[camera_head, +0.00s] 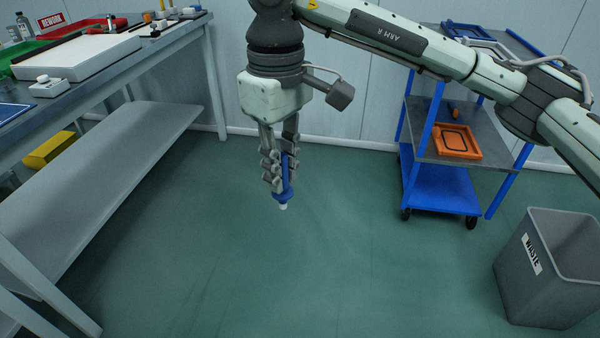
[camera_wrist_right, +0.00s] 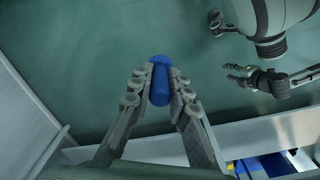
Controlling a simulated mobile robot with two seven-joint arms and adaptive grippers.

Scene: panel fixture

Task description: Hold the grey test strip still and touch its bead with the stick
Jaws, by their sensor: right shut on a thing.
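My right gripper (camera_head: 280,170) hangs pointing down over the floor, shut on the blue stick (camera_head: 283,196), whose white tip points downward. In the right wrist view the fingers of my right gripper (camera_wrist_right: 160,70) close around the blue handle (camera_wrist_right: 160,86). What looks like my left gripper (camera_wrist_right: 230,74) shows at the right of that view, with its fingers apart and nothing between them. It does not show in the head view. I cannot make out the grey test strip or its bead in either view.
A grey bench (camera_head: 150,48) at the left carries a white panel (camera_head: 75,57), a small white block (camera_head: 48,89) and trays. A blue cart (camera_head: 440,190) with an orange tray (camera_head: 457,141) stands behind at the right. A waste bin (camera_head: 540,275) is at the lower right. The middle floor is clear.

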